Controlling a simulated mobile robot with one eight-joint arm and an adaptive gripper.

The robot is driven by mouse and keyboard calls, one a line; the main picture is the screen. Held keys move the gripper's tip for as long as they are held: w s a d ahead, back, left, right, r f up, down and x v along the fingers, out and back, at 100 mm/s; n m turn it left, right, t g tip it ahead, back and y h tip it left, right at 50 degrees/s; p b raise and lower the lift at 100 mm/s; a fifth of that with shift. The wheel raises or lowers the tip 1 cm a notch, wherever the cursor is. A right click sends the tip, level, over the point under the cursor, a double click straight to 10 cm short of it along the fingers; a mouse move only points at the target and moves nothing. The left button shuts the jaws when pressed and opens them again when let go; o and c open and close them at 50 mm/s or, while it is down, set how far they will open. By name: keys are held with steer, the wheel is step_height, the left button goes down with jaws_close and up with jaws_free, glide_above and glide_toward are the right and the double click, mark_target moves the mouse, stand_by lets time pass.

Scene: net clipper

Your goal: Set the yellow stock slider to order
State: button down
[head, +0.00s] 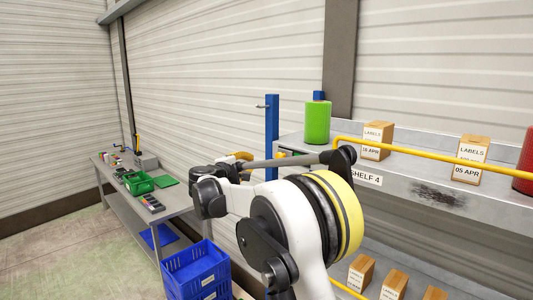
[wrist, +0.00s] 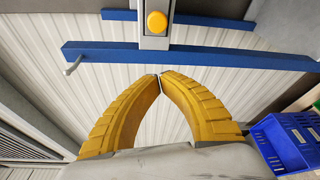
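The yellow stock slider shows in the wrist view as a round yellow knob (wrist: 157,22) on a pale vertical track. The track is fixed across a blue rail (wrist: 220,55). My gripper (wrist: 160,75) has two curved yellow fingers whose tips meet, with nothing held between them. The tips are below the knob in the wrist view and apart from it. In the head view my gripper (head: 243,157) is beside the blue post at the shelf's left end. A small yellow patch (head: 282,155) there may be the knob. Any order marking on the track is not readable.
A grey shelf (head: 430,188) holds a green cylinder (head: 317,122), label boxes (head: 376,140) and a red cylinder (head: 524,165). A yellow bar (head: 430,155) runs along it. Blue crates (head: 197,270) stand below left. A grey workbench (head: 180,200) is further left, with open floor before it.

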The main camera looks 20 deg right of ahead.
mark_target(289, 158)
steer(key=shift+d, duration=0.1)
steer(key=p+x, duration=0.2)
steer(key=x, duration=0.8)
steer(key=shift+r+p, duration=0.1)
steer(key=shift+p, duration=0.2)
steer(key=s, duration=0.2)
steer(key=s+d+r, duration=0.1)
steer(key=shift+s+p, duration=0.1)
steer(key=shift+p, duration=0.3)
steer(key=shift+s+r, duration=0.1)
steer(key=shift+s, duration=0.25)
steer(key=shift+w+d, duration=0.1)
steer(key=shift+w, duration=0.15)
steer(key=shift+s, duration=0.25)
steer(key=s+d+b, duration=0.1)
steer(key=s, duration=0.1)
steer(key=s+b, duration=0.1)
steer(key=s, duration=0.1)
steer(key=s+d, duration=0.1)
steer(key=s, duration=0.2)
steer(key=shift+d+b, duration=0.3)
steer(key=shift+b, duration=0.1)
steer(key=shift+w, duration=0.1)
